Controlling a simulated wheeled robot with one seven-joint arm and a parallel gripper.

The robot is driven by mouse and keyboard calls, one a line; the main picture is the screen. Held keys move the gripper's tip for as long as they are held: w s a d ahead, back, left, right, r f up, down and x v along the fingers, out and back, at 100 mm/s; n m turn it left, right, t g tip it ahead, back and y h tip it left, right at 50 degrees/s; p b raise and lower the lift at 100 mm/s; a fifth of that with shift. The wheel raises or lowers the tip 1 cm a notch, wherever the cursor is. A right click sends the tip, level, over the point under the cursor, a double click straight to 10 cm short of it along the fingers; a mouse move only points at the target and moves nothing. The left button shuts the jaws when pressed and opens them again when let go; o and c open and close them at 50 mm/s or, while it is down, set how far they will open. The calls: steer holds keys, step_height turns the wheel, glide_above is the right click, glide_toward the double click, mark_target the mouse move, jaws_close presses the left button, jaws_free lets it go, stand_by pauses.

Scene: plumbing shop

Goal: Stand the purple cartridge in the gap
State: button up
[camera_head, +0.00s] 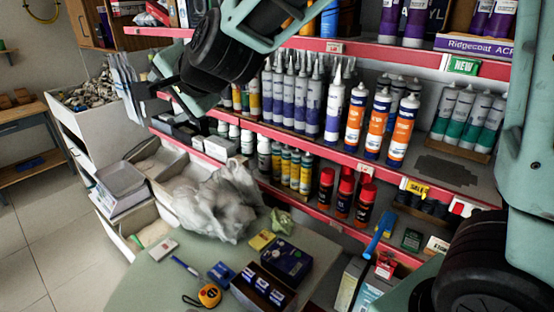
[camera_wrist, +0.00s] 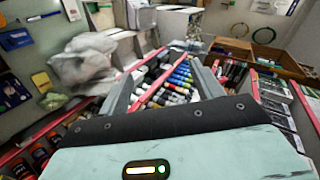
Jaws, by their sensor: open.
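A row of several white-and-purple cartridges (camera_head: 300,98) stands upright on the middle shelf in the head view. One white-and-purple cartridge (camera_head: 334,105) stands at the right front of that row. Darker purple cartridges (camera_head: 391,20) stand on the upper shelf. I cannot tell which one the task names. Bare shelf with a dark patch (camera_head: 447,170) lies right of the orange-and-white cartridges; I cannot tell whether this is the gap. My gripper (camera_head: 172,86) is left of the rows, partly hidden by my arm. In the wrist view my gripper (camera_wrist: 163,76) is open, with nothing held between its fingers.
Orange-and-white cartridges (camera_head: 379,122) stand beside the purple row, and green-and-grey ones (camera_head: 468,118) farther right. Red-capped cans (camera_head: 345,192) are below. A plastic bag (camera_head: 215,203) and a tape measure (camera_head: 209,295) are on the round table (camera_head: 150,281). Red shelf edges (camera_head: 330,165) border each level.

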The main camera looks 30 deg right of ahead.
steer(key=s+a+f+n+g, duration=0.25)
steer(key=s+f+n, duration=0.2)
steer(key=s, duration=0.25)
steer(key=s+a+f+n+g, duration=0.1)
steer(key=s+f+n+g, duration=0.3)
steer(key=s, duration=0.4)
steer(key=s+d+f+n+g+h, duration=0.1)
steer(key=s+d+f+n+g, duration=0.1)
steer(key=s, duration=0.6)
steer(key=s+d+f+n+g+h, duration=0.2)
steer(key=s+d+f+n, duration=0.3)
steer(key=s+n, duration=0.3)
steer(key=shift+s+d+g+h, duration=0.3)
steer(key=shift+s+d+g, duration=0.15)
steer(key=shift+d, duration=0.25)
step_height(320, 180, down, 9)
steer(key=b, duration=0.9)
